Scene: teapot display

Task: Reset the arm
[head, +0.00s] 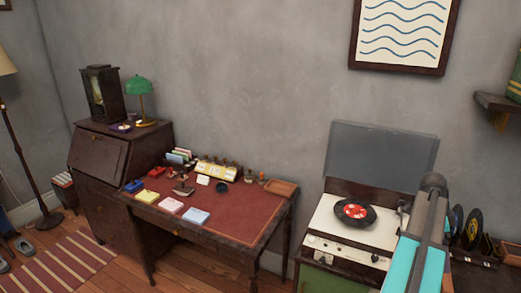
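In the head view, part of my arm, teal and dark grey, rises from the bottom right edge in front of the record player (334,233). My gripper and its fingertips do not show, so I cannot see whether it holds anything. The record player has its clear lid (383,155) raised, and a black record with a red label (355,212) lies on its platter. My arm hides the right part of the record player.
A desk with a red top (245,215) holds coloured pads, small stamps and a wooden tray (281,187). A dark cabinet (98,155) with a green lamp (139,86) stands left. Upright records (473,228) stand right, below a wall shelf (497,103).

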